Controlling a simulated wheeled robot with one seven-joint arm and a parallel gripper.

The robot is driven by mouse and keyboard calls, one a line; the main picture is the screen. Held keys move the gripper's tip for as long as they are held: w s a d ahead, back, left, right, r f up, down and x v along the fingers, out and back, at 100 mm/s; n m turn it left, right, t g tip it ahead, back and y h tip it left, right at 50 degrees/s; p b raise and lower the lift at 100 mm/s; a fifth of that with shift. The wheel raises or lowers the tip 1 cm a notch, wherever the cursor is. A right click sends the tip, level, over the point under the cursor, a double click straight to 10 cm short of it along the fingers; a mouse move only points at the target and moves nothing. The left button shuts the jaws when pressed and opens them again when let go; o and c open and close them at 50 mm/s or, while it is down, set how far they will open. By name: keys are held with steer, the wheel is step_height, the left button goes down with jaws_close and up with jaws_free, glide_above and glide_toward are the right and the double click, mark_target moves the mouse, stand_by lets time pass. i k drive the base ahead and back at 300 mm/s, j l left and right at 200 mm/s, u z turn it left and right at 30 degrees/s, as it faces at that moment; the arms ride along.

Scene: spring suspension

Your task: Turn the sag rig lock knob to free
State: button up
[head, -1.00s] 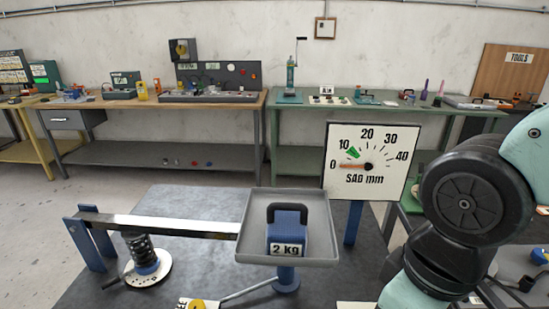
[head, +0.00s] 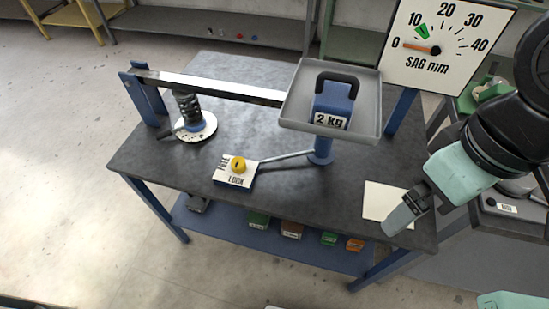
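The sag rig lock knob (head: 238,163) is a small yellow knob on a white plate (head: 222,180) marked LOCK, near the table's front edge. A thin rod runs from the plate to the blue post under the tray (head: 368,136). A blue 2 kg weight (head: 333,98) sits in the grey tray at the end of the beam (head: 215,87). The spring (head: 186,107) stands under the beam at left. The dial (head: 447,45) needle points near 0. My gripper (head: 391,229) is at the right front corner, well right of the knob; its finger gap is not clear.
A white sheet (head: 384,201) lies on the dark table (head: 290,187) beside my gripper. The tabletop between the sheet and lock plate is mostly clear. A blue shelf (head: 282,240) below holds several small boxes. A grey bench with a device (head: 505,207) stands at right.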

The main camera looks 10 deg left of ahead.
mark_target(238, 164)
steer(key=k+j+u, duration=0.1)
steer(key=j+u, duration=0.95)
steer(key=j, duration=0.15)
steer(key=k, duration=0.05)
